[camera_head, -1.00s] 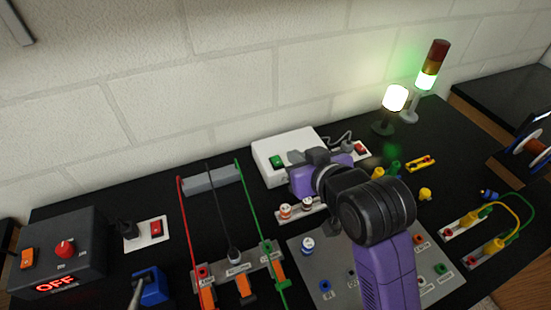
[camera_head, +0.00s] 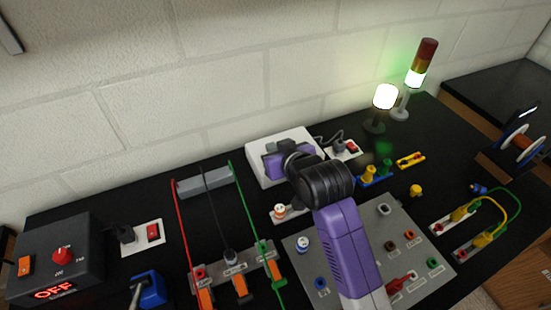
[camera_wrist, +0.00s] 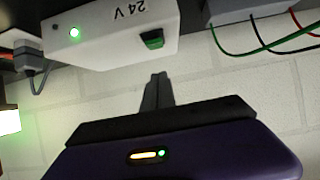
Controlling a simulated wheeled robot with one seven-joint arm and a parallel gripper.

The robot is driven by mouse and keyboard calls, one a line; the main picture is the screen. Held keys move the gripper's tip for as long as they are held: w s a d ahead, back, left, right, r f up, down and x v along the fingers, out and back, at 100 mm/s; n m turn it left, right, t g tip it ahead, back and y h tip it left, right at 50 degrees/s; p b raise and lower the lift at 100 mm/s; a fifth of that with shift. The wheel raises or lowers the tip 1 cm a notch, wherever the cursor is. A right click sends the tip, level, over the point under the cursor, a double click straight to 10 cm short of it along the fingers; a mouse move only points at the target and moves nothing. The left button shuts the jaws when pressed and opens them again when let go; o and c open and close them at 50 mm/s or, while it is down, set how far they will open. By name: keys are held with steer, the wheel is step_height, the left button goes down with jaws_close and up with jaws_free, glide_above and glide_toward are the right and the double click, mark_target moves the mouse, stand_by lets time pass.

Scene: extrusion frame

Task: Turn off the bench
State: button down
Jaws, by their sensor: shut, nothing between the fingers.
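The white 24 V supply box (camera_head: 298,135) sits on the black bench (camera_head: 80,205) near the wall. In the wrist view the box (camera_wrist: 105,30) appears upside down, with a green rocker switch (camera_wrist: 152,38) and a lit green lamp (camera_wrist: 74,32). My gripper (camera_wrist: 160,77) is shut and empty, its tips a little short of the green switch with a gap between. In the head view my gripper's purple body covers the box's front and the switch. The stack light (camera_head: 421,68) glows green at its bottom section, and the round lamp (camera_head: 386,96) is lit white.
A dark instrument (camera_head: 55,260) at left reads OFF. A socket with a red switch (camera_head: 153,232) is beside it; another red switch (camera_head: 351,146) is right of the white box. Red, black and green leads cross the left middle. A terminal plate (camera_head: 405,222) lies beside my arm.

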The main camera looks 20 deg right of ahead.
steer(key=shift+s+f, duration=0.35)
steer(key=shift+f, duration=0.55)
steer(key=shift+s+f, duration=0.3)
steer(key=shift+f, duration=0.55)
steer(key=shift+s+f+t+b, duration=0.15)
steer(key=shift+f+t+b, duration=0.25)
steer(key=shift+f+b, duration=0.5)
steer(key=shift+r, duration=0.5)
steer(key=shift+r+p, duration=0.85)
steer(key=shift+p, duration=0.05)
